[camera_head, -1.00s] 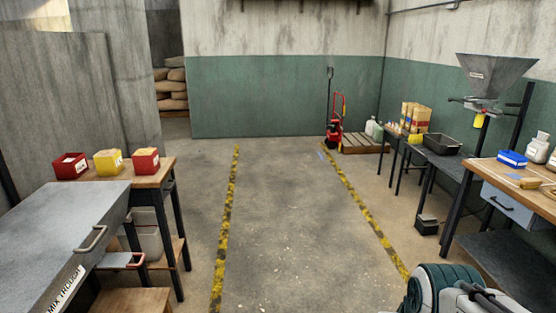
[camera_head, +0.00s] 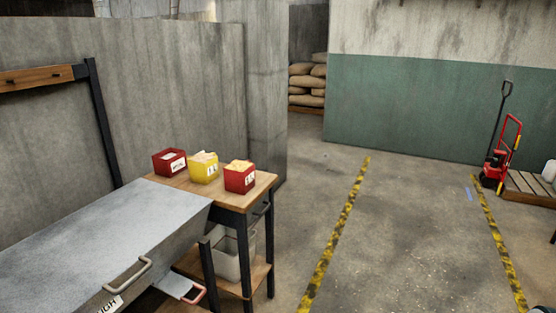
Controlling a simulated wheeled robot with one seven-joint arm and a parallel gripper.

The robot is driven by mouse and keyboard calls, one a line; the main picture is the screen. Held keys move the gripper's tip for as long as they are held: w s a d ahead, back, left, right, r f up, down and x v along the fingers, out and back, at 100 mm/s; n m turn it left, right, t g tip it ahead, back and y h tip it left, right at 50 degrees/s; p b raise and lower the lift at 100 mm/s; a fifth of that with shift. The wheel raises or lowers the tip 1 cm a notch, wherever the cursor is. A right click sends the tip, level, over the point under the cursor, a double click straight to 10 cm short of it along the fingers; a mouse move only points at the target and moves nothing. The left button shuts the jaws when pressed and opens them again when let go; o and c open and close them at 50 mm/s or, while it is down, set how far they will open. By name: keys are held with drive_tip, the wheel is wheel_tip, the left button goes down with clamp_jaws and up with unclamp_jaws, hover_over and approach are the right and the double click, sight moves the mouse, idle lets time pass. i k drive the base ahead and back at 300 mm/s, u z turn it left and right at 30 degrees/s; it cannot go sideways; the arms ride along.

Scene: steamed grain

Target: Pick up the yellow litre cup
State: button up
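A yellow square container (camera_head: 204,167) with a white label stands on a small wooden-topped table (camera_head: 262,180) left of centre, between two red ones. Pale contents show at its top. I cannot tell whether it is the litre cup; no other yellow cup shows now. The red container on its left (camera_head: 169,161) and the red container on its right (camera_head: 240,176) are also labelled. My gripper is not in view.
A grey bin (camera_head: 233,255) sits beneath the table. Open floor (camera_head: 390,240) with yellow-black lines lies right of it. A red pallet truck (camera_head: 496,165) and pallet (camera_head: 528,188) stand far right.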

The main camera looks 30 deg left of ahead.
sight(203, 167)
drive_tip(key=u, duration=0.45)
drive_tip(key=i, duration=1.4)
drive_tip(key=u, duration=1.8)
drive_tip(key=i, duration=0.95)
drive_tip(key=u, duration=0.85)
drive_tip(key=i, duration=0.35)
drive_tip(key=u, duration=0.2)
